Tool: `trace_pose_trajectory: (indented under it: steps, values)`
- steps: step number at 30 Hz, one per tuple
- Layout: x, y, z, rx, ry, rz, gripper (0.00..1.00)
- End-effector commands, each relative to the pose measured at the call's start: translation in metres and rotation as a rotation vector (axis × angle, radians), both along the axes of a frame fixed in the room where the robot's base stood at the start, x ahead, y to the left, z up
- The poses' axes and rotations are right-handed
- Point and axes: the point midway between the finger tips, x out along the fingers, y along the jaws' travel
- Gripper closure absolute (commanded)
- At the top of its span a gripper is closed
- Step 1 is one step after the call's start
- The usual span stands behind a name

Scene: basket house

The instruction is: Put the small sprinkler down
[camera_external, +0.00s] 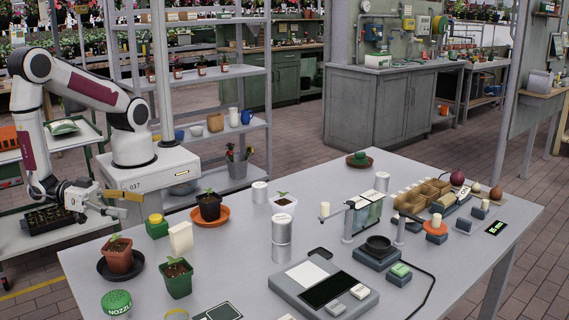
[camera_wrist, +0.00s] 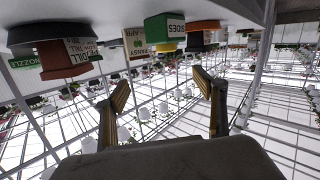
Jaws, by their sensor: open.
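I cannot pick out a small sprinkler for certain. A round green piece marked NOZZLE (camera_external: 116,302) lies at the near left corner of the table (camera_external: 225,262). In the wrist view the NOZZLE label (camera_wrist: 20,64) shows at the far left. My gripper (camera_external: 132,204) is open, off the table's left edge beside the plant pots. In the wrist view its two fingers (camera_wrist: 162,88) stand apart with nothing between them, and the tabletop appears upside down at the top.
Near my gripper stand a terracotta pot (camera_external: 118,259), a green pot (camera_external: 177,281), a dark pot (camera_external: 209,209), a green box (camera_external: 157,228) and a cream packet (camera_external: 181,238). A scale (camera_external: 285,283) lies at the table's front.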

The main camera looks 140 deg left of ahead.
Motion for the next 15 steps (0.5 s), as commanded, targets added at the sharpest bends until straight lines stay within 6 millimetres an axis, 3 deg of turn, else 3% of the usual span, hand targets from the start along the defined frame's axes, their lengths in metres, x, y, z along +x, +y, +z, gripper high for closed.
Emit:
trace_pose_trajectory:
  steps: [7,15]
  values:
    - [-0.001,0.006,0.007,-0.085,0.1,-0.015,0.3]
    - [-0.009,0.007,-0.011,-0.106,0.229,-0.051,0.3]
